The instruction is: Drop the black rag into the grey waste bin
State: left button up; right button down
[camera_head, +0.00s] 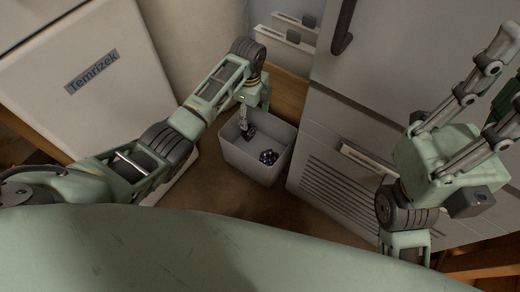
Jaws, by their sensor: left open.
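The grey waste bin (262,172) stands on the floor between the white appliance and the grey cabinet, its open top facing up. A small dark crumpled thing, which looks like the black rag (268,158), shows inside the bin, apart from my fingers. My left gripper (253,119) points down at the bin's mouth with its fingers apart and nothing seen between them. Its dark fingertip shows against the inside of the bin. My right gripper (502,88) is raised at the right, fingers spread and empty; part of it is cut off by the picture's edge.
A white appliance (95,85) labelled "Temrizek" stands at the left. A grey cabinet (380,90) with a dark handle and a vented lower panel is close to the bin's right. A pale round column (198,35) rises behind. Brown floor (230,200) is clear in front of the bin.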

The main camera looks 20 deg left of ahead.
pick_arm(q)
notch_tip(320, 180, up, 9)
jog(key=shift+f, duration=0.1)
dwell(0.6)
